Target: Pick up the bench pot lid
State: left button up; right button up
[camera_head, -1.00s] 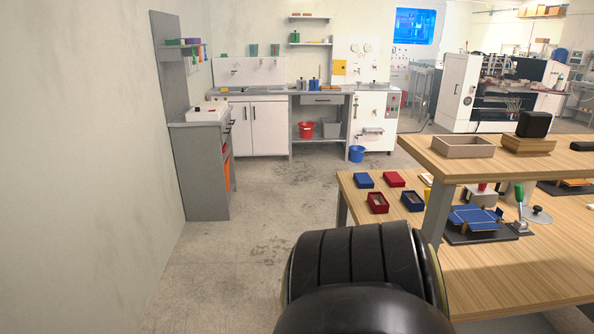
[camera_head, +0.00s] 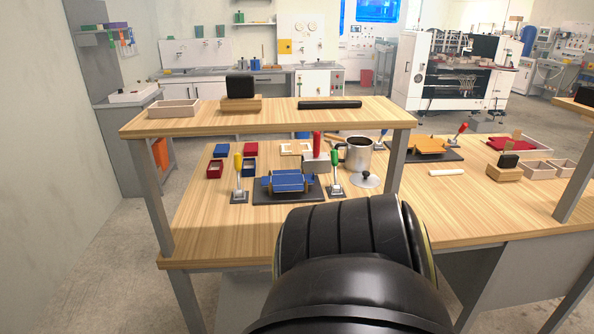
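The bench pot (camera_head: 356,153) is a silver metal mug-like pot with a dark handle, standing on the wooden bench under the raised shelf's right side. The pot lid (camera_head: 366,180) is a flat, light disc with a black knob, lying on the bench just in front of the pot. A large black part of my own arm fills the bottom centre of the head view, in front of the bench. Neither of my grippers shows.
The wooden bench (camera_head: 215,236) carries a blue box fixture (camera_head: 287,182) with toggle clamps beside it. A raised shelf (camera_head: 283,115) on grey posts spans above. An orange fixture (camera_head: 427,145), a white rod (camera_head: 446,173) and small trays stand to the right. Bare wood lies right of the lid.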

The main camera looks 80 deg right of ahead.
aim_at(365, 179)
jog(key=k, duration=0.75)
jog(key=z, duration=1.9)
